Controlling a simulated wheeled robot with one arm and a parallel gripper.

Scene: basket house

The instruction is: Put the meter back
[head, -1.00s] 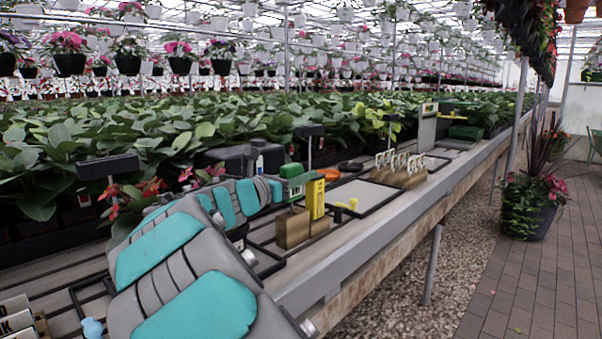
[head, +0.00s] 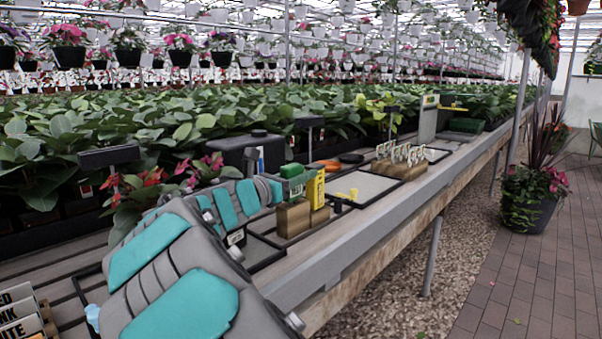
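A small upright yellow device, which looks like the meter (head: 318,188), is at the wooden blocks (head: 292,220) on the bench. Its lower part meets the blocks, but I cannot tell whether it rests in a slot. My grey and teal arm reaches along the bench from the lower left.
Dense plants (head: 60,150) stand behind. A brick aisle (head: 510,285) lies to the right.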

